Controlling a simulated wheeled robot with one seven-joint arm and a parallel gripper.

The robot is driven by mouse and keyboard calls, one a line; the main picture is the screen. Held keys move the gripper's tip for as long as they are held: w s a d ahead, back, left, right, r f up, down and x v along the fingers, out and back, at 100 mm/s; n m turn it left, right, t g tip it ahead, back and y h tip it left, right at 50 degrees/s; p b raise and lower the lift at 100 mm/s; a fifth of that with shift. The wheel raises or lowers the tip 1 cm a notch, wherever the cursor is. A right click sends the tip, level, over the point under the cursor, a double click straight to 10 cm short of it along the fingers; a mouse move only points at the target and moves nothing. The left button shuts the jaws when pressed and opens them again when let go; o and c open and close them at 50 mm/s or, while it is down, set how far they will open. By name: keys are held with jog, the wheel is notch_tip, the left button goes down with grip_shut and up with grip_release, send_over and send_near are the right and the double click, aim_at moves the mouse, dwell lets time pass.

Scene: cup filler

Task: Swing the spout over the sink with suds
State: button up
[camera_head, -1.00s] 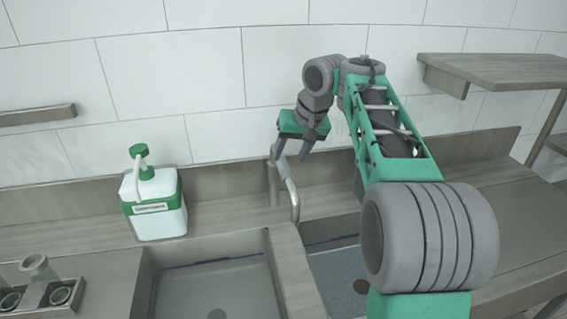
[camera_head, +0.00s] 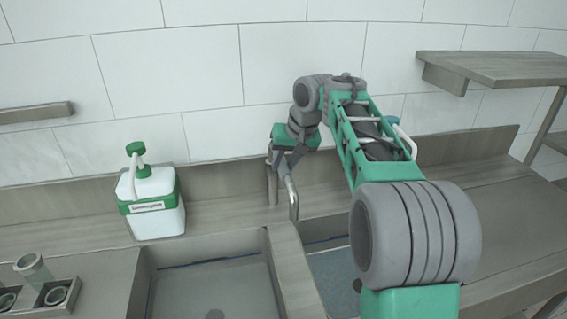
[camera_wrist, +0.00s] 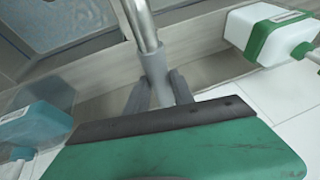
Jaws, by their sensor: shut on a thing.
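The grey metal spout (camera_head: 291,196) rises from behind the two sinks and curves forward, its end near the divider between them. It also shows in the wrist view (camera_wrist: 144,24). My gripper (camera_head: 284,163) is at the spout's upper rear part, with one finger on each side of it in the wrist view (camera_wrist: 158,82), shut on it. The right sink (camera_head: 333,272) has a bluish, speckled surface that may be suds; my arm hides part of it. The left sink (camera_head: 215,288) looks plain grey.
A white and green soap container (camera_head: 155,205) stands left of the spout on the back ledge. A blue-topped container (camera_wrist: 30,128) shows at left in the wrist view. Glasses in a holder (camera_head: 38,275) stand front left. A shelf (camera_head: 495,68) is at upper right.

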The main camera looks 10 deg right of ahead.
grip_shut()
dwell(0.8)
